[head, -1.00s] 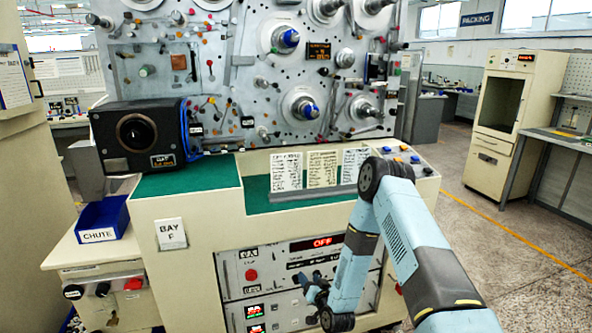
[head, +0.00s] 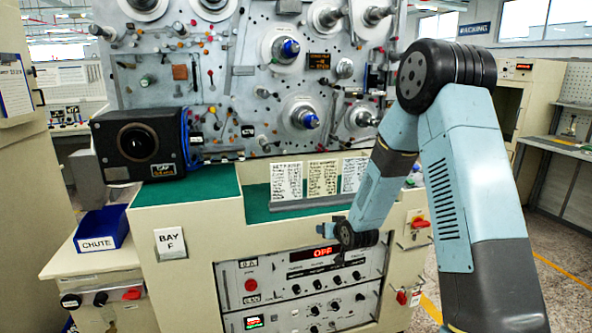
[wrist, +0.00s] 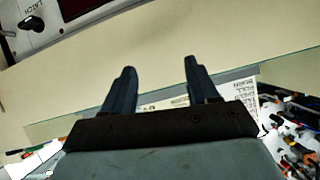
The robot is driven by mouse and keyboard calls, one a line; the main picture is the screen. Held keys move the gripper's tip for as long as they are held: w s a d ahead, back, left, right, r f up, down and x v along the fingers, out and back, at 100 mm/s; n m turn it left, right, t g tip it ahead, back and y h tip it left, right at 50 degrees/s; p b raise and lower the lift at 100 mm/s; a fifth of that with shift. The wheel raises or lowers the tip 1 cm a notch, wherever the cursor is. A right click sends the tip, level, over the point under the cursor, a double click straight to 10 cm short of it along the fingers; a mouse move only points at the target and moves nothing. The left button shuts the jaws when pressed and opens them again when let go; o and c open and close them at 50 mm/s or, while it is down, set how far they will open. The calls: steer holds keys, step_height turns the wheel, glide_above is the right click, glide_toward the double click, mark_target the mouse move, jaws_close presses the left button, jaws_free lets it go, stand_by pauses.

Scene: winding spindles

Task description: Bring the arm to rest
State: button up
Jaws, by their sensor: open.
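My arm (head: 450,170) stands folded at the right of the head view, its elbow joint high and its forearm slanting down to the left. Beyond the fingers is the cream cabinet face (wrist: 160,40). From the head view I cannot tell how far the gripper is from the cabinet.
The machine panel (head: 220,80) with spindles stands behind a green ledge (head: 195,187) bearing a black boxed unit (head: 140,143) and a rack of cards (head: 322,178). A blue CHUTE bin (head: 102,228) is at the left. Open floor (head: 565,230) shows at the right.

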steer(key=s+d+r+g+h, duration=0.15)
steer(key=s+d+r, duration=0.25)
steer(key=s+r, duration=0.5)
steer(key=s+d+r+g+h, duration=0.15)
steer(key=s+d+r, duration=0.25)
steer(key=s+r, duration=0.5)
steer(key=s+d+r+m+g, duration=0.1)
steer(key=s+r, duration=0.3)
steer(key=s, duration=0.8)
steer(key=s+d+r+g, duration=0.2)
steer(key=s+r, duration=0.3)
steer(key=s, duration=0.7)
steer(key=shift+s+d+r+m+h, duration=0.2)
steer(key=shift+d+m+h, duration=0.2)
steer(key=shift+d, duration=0.2)
